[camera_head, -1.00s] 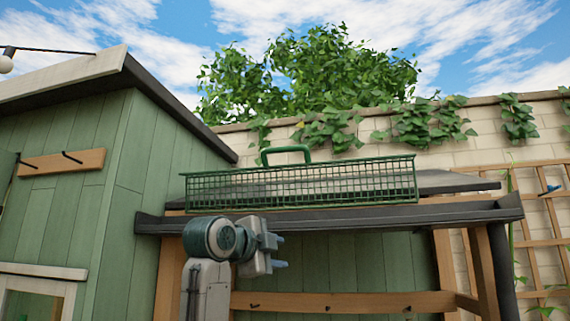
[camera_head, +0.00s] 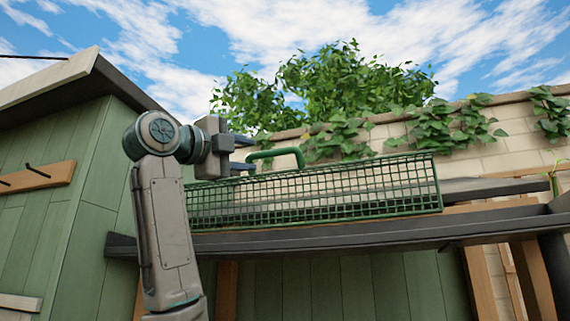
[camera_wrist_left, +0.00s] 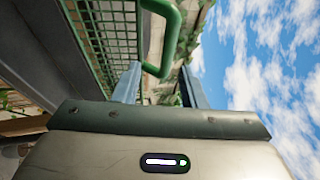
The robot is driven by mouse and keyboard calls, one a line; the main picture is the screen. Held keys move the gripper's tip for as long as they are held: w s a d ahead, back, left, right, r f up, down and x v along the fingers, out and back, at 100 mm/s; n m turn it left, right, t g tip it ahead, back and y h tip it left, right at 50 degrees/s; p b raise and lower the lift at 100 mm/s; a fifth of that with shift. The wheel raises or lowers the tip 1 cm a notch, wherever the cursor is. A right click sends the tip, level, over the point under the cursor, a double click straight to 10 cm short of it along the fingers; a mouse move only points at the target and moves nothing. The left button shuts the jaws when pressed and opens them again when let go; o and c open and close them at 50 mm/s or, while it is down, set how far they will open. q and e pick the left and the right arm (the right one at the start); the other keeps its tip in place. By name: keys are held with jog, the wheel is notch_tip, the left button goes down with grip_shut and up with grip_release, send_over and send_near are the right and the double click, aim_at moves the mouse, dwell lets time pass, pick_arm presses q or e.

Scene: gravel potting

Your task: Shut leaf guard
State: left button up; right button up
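The leaf guard (camera_head: 330,192) is a long green wire-mesh panel that stands raised along the dark gutter edge of the lean-to roof. Its green bar handle (camera_head: 285,152) rises from the top edge. My left gripper (camera_head: 252,153) is at the handle's left end, with its fingers pointing right. In the left wrist view, the handle (camera_wrist_left: 172,35) reaches in between the two spread fingertips (camera_wrist_left: 160,78), and I see no grip on it. The mesh (camera_wrist_left: 108,35) lies to the left there. My right gripper is not in view.
The dark gutter (camera_head: 330,238) runs below the guard. A green shed (camera_head: 60,190) with a sloping dark-edged roof stands at the left. A brick wall (camera_head: 490,150) with ivy and a leafy tree (camera_head: 340,90) stand behind. Open sky is above the guard.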

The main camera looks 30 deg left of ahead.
aim_at(270, 153)
pick_arm(q)
jog(key=p+x, duration=0.2)
jog(key=x, duration=0.1)
jog(key=p+x, duration=0.2)
jog(key=x, duration=0.1)
jog(key=r+p+x, duration=0.1)
jog(key=p+x, duration=0.1)
jog(key=x, duration=0.1)
jog(key=shift+d, duration=0.1)
jog(key=shift+s+r, duration=0.1)
jog(key=shift+s, duration=0.45)
jog(key=shift+w, duration=0.25)
grip_shut()
